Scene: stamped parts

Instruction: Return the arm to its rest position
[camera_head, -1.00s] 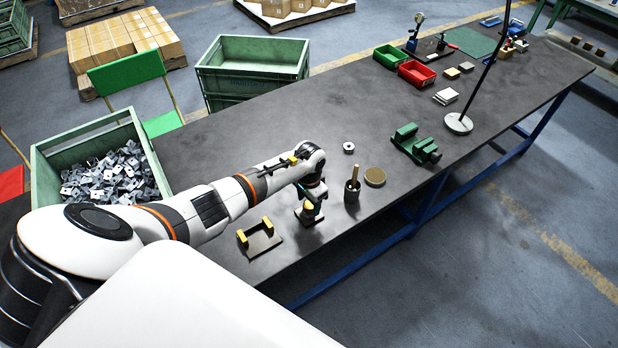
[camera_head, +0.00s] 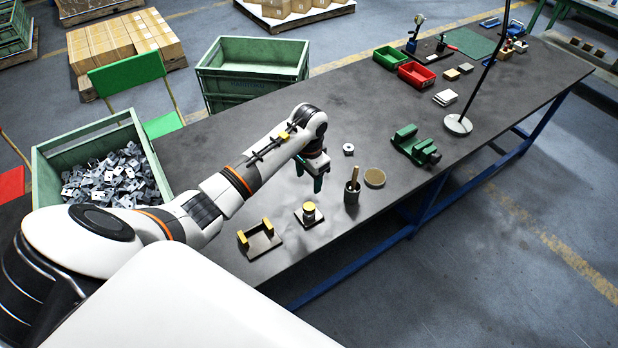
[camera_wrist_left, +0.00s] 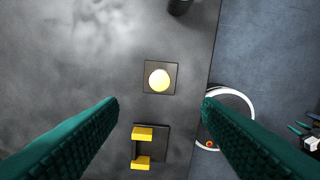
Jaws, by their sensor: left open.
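My left arm (camera_head: 225,192) reaches over the dark workbench (camera_head: 345,95) from the left. My left gripper (camera_head: 309,180) hangs above the bench, open and empty, with its green fingers pointing down. In the left wrist view, its two fingers (camera_wrist_left: 160,115) are wide apart with nothing between them. Below it stands a small post with a yellow top on a dark square plate (camera_head: 309,213), which also shows in the wrist view (camera_wrist_left: 160,79). The gripper is clear of it. My right gripper is not in view.
A dark fixture with two yellow blocks (camera_head: 260,240) sits near the front edge. A dark cup with a stick (camera_head: 352,190), a round brown disc (camera_head: 375,177) and a green vise (camera_head: 415,147) stand to the right. A green crate of metal parts (camera_head: 60,155) stands at left.

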